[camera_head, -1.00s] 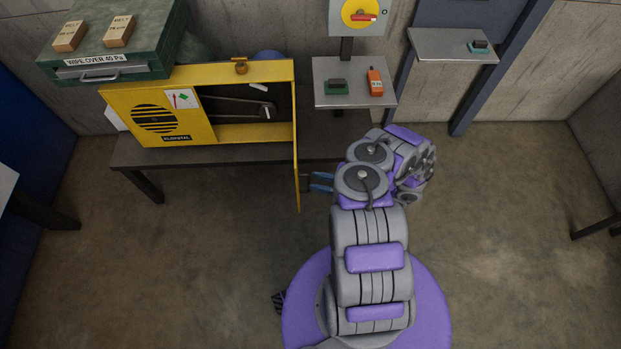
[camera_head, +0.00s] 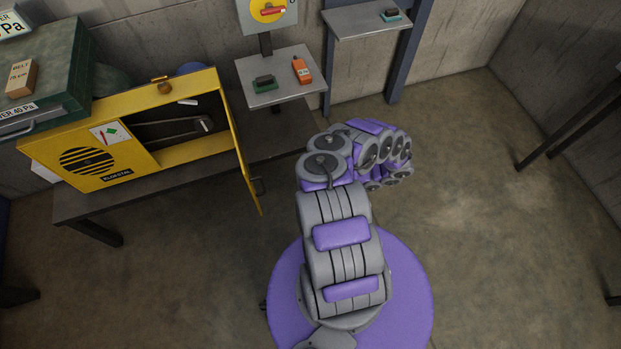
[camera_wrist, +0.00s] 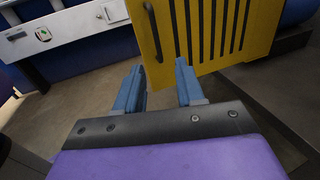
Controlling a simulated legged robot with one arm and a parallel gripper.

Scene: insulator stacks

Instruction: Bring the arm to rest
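My gripper (camera_wrist: 160,84) shows in the wrist view, with two blue fingers spread apart and nothing between them. Beyond the fingers is the slotted yellow door (camera_wrist: 205,35), and floor shows below it. In the head view my arm (camera_head: 345,215) is folded up and bent over to the right at its far end. My gripper is hidden there behind the arm links. The yellow cabinet (camera_head: 100,175) stands on the bench with its door (camera_head: 243,155) swung open toward me. A gap of floor lies between the door and my arm.
A small shelf (camera_head: 285,92) holds an orange device (camera_head: 302,70) and a green-based block (camera_head: 264,84). Another shelf (camera_head: 365,22) is at the back. Floor on the right is open.

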